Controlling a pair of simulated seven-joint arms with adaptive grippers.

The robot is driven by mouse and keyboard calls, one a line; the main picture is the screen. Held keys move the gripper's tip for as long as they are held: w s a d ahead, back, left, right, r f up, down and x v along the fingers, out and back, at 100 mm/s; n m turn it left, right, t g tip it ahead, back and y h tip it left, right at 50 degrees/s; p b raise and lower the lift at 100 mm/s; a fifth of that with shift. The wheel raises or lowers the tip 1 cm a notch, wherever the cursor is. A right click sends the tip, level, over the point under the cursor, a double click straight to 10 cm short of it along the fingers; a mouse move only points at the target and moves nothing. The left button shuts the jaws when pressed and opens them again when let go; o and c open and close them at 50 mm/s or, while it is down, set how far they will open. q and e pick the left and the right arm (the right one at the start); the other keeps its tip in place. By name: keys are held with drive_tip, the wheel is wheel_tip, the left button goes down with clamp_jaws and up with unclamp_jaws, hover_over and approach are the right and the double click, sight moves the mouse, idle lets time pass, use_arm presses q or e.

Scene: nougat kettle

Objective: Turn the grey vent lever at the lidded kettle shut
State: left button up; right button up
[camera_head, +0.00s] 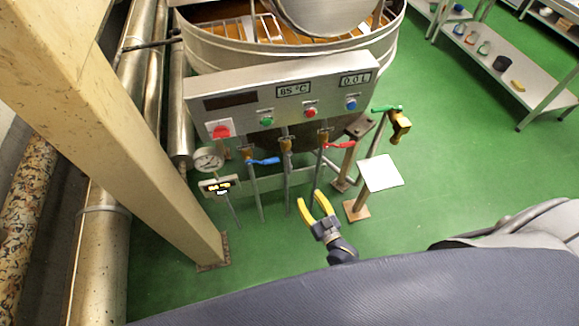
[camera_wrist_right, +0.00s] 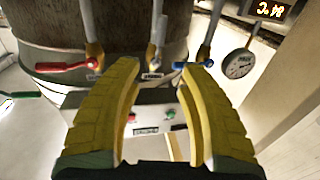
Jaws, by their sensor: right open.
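The lidded kettle (camera_head: 290,50) stands at the top of the head view behind a control panel. Below the panel, a blue lever (camera_head: 263,161) and a red lever (camera_head: 340,145) flank a middle brass valve (camera_head: 286,145). In the right wrist view, a grey lever (camera_wrist_right: 154,58) shows between the red lever (camera_wrist_right: 66,66) and the blue lever (camera_wrist_right: 192,66), roughly in line with its pipe. My right gripper (camera_head: 314,198) is open and empty, below and in front of the valves. Its yellow fingers (camera_wrist_right: 160,68) frame the grey lever, apart from it. My left gripper is out of view.
A round gauge (camera_head: 208,159) and small lit display (camera_head: 219,187) are left of the valves. A brass tap with a green handle (camera_head: 399,125) and a pale square stand (camera_head: 380,172) are to the right. A beige post (camera_head: 130,130) stands left.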

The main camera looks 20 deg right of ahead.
sight(291, 169)
drive_tip(key=w+a, duration=0.1)
drive_tip(key=w, duration=0.9)
drive_tip(key=w+a, duration=0.1)
drive_tip(key=w, duration=0.5)
drive_tip(key=shift+a, duration=0.35)
drive_tip(key=shift+c, duration=0.3)
clamp_jaws()
